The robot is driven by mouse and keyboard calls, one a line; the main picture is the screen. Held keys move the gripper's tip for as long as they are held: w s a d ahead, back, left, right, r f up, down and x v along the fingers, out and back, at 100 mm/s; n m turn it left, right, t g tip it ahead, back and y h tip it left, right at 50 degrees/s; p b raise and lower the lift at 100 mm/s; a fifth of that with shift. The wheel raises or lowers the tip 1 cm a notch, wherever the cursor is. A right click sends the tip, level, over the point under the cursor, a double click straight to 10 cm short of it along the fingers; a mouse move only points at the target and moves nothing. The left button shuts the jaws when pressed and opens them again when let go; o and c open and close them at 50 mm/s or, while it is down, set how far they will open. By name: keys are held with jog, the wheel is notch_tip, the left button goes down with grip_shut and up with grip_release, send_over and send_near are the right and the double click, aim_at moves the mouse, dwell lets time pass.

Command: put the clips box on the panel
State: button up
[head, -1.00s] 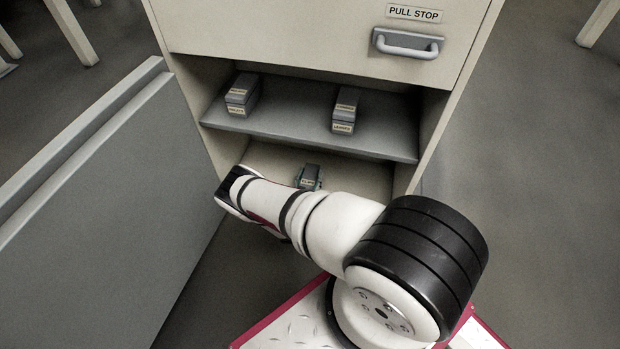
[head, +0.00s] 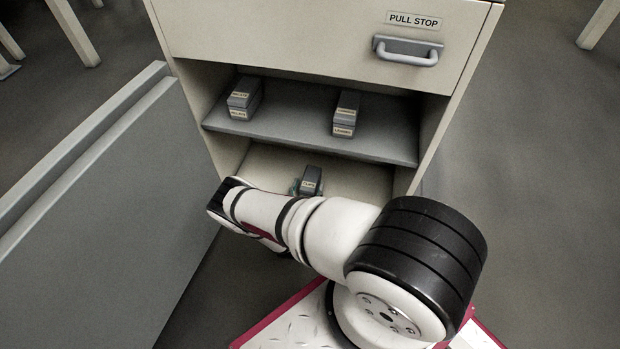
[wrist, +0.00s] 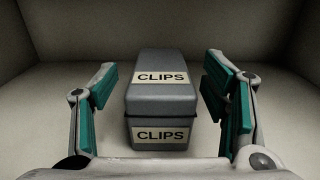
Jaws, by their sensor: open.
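The clips box (wrist: 162,92), a grey lidded box with two CLIPS labels, sits upright on the pale floor of the cabinet's lower compartment. In the head view the clips box (head: 312,178) shows just beyond my arm. My gripper (wrist: 160,78) is open, with teal-padded fingers on either side of the box and a visible gap at each side. In the head view my arm hides most of the gripper. A large grey panel (head: 110,215) with a raised edge stands at the left, in front of the cabinet.
The cabinet's grey shelf (head: 290,130) lies above the clips box and carries a labelled box (head: 243,98) at left and another (head: 345,115) at right. A drawer with a handle (head: 406,50) and a PULL STOP label is above. Compartment walls stand close around my gripper.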

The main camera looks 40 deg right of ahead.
jog(key=v, duration=0.7)
jog(key=shift+s+a, duration=0.3)
jog(key=shift+a, duration=0.1)
